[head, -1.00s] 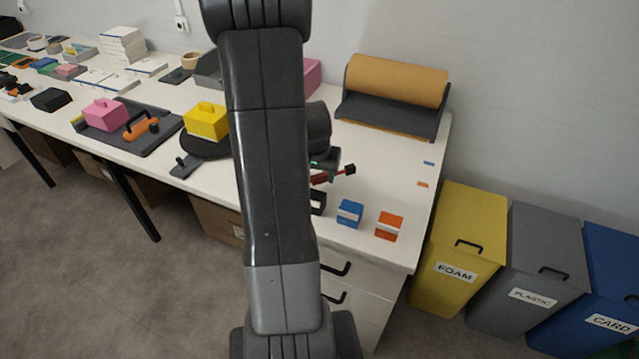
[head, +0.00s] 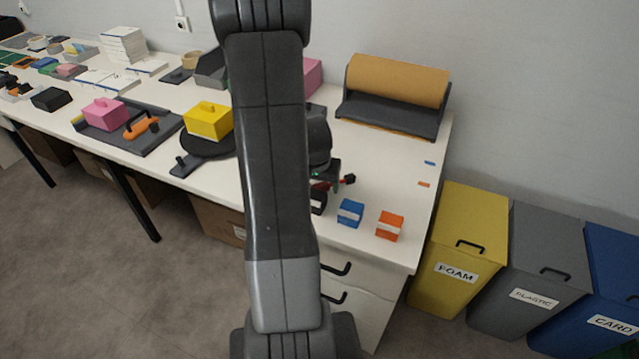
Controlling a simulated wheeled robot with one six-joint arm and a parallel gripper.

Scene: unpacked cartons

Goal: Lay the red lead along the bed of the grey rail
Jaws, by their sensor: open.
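The red lead (head: 335,184) shows only in part just right of my arm, with a dark plug-like end (head: 349,179) pointing right. My gripper (head: 326,180) is over the right part of the white table, directly above and beside the lead. It is open, but its fingertips are largely hidden behind my arm and too small to make out. I cannot tell whether the lead touches the table or what lies under it. The grey rail cannot be made out; my arm covers that part of the table.
A dark block (head: 318,203), a blue block (head: 350,212) and an orange block (head: 390,225) stand along the front edge. A brown paper roll in a dark holder (head: 392,120) stands behind. Yellow (head: 207,120) and pink (head: 104,111) blocks are left. The right table area is mostly clear.

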